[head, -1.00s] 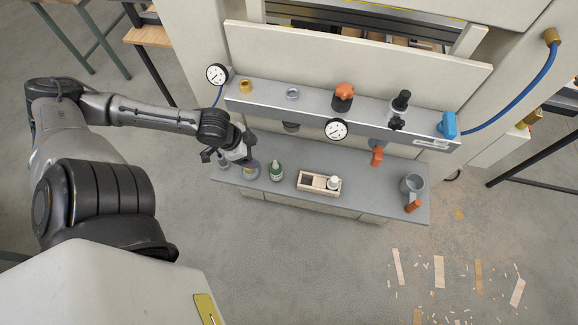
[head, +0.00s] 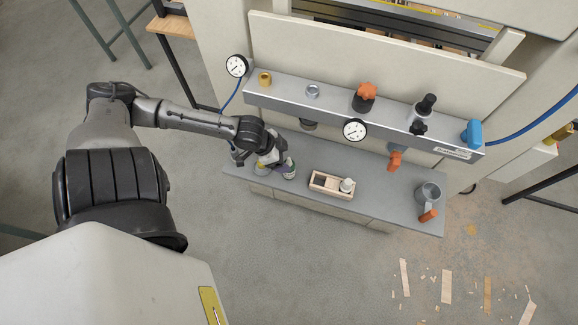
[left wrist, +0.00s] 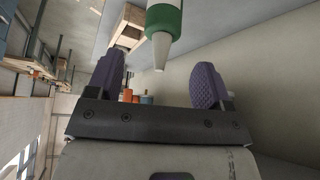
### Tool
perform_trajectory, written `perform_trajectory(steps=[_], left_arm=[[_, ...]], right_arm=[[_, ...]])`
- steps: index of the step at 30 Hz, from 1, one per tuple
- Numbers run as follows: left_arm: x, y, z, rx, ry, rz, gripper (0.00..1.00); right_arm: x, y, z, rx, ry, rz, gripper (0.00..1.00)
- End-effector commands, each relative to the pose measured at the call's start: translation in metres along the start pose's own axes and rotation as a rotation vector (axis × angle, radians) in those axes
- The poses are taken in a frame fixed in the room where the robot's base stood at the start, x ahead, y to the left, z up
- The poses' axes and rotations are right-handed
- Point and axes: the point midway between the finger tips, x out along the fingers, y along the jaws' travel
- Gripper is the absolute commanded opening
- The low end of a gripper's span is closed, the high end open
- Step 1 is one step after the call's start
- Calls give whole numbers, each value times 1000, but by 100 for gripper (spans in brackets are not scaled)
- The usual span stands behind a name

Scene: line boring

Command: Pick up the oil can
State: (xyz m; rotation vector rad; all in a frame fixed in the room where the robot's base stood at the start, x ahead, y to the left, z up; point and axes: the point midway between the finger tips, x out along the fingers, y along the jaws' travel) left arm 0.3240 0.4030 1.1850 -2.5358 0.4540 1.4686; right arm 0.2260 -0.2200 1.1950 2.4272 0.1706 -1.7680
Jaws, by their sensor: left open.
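The green bottle (head: 290,172) with a pale conical spout is the likeliest oil can, though I cannot be sure. It stands on the grey shelf (head: 385,205) toward its left end. My left gripper (head: 276,165) is low over the shelf, right beside the bottle, and partly hides it in the head view. In the left wrist view, the open gripper (left wrist: 157,72) shows its two purple pads apart. The bottle's green collar (left wrist: 165,20) and pale tip show between and beyond them, not visibly gripped. My right gripper is not in view.
A wooden box (head: 322,185) holding a white item stands right of the bottle. A grey jug (head: 429,192) with an orange handle is at the shelf's right end. A metal rail with a gauge (head: 355,130) and knobs runs behind. A yellowish item is partly hidden by my gripper.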

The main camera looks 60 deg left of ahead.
Motion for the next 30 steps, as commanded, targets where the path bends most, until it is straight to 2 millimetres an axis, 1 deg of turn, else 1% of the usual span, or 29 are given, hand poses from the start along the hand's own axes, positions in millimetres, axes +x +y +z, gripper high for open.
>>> perform_trajectory(steps=[8,15,18,21,30], left_arm=[[9,0,-2,-1,2,0,74],[33,-1,-6,-2,2,1,74],[45,-1,-5,-2,2,0,74],[52,-1,-4,1,1,0,74],[55,0,-4,2,0,0,74]], right_arm=[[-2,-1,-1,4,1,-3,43],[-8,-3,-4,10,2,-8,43],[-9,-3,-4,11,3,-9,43],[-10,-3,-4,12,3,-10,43],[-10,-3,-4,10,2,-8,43]])
